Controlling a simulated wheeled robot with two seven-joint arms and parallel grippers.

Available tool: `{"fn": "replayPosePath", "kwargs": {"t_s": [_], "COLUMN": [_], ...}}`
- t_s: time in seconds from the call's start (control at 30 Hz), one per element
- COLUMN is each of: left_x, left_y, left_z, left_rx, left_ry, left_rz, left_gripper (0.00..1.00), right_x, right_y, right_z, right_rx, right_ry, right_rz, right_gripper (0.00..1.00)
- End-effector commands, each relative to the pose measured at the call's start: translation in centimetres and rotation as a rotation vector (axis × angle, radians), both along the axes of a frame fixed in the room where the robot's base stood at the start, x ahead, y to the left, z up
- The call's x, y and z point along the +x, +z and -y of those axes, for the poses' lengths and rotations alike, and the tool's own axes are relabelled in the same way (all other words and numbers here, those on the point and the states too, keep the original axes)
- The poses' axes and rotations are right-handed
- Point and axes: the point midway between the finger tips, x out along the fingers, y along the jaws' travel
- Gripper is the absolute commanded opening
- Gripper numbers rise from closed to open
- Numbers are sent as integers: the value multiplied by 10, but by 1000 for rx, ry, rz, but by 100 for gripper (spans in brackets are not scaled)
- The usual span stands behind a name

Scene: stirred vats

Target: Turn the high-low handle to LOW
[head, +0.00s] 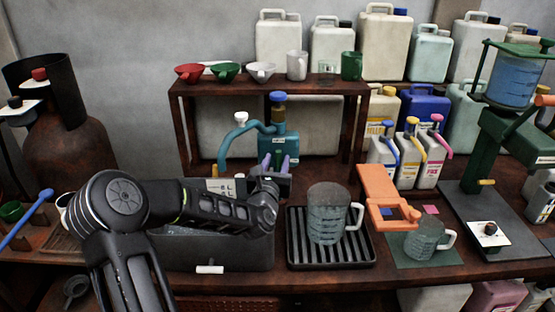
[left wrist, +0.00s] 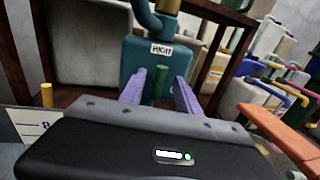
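The teal tap block (head: 293,141) stands at the back of the bench, with a curved teal spout (head: 233,133). In the left wrist view the block (left wrist: 135,58) carries a white label (left wrist: 161,50) that seems to read HIGH. Below the label a short green handle (left wrist: 160,82) points upward. My left gripper (head: 276,163) is in front of the block, its purple fingers spread. In the left wrist view the fingers (left wrist: 161,90) stand on either side of the green handle, with gaps visible on both sides. In the head view the gripper hides the handle. My right gripper is not in view.
A dark basin (head: 225,255) lies below my left arm. A grey jug (head: 327,215) stands on a slotted tray (head: 369,255) to the right. An orange hinged stand (head: 377,186) is further right. A wooden shelf (head: 330,89) with funnels and mugs spans above the block.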

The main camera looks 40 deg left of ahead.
Motion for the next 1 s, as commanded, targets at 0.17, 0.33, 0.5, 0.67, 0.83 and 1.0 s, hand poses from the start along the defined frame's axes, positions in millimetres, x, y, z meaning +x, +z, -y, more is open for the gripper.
{"fn": "replayPosePath", "kwargs": {"t_s": [0.17,0.33,0.5,0.67,0.83,1.0], "left_x": [14,14,14,14,14,14], "left_y": [0,0,0,0,0,0], "left_z": [-6,-7,-7,-7,-7,-7], "left_rx": [-1,0,1,1,1,1], "left_ry": [-1,-1,0,0,0,0], "left_rz": [0,-1,0,0,0,0], "left_gripper": [39,39,33,20,6,0], "right_x": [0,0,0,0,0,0], "right_y": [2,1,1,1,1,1], "right_z": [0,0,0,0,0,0], "right_rx": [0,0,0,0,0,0], "right_ry": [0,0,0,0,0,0], "right_rz": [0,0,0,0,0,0], "right_gripper": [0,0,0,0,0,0]}}
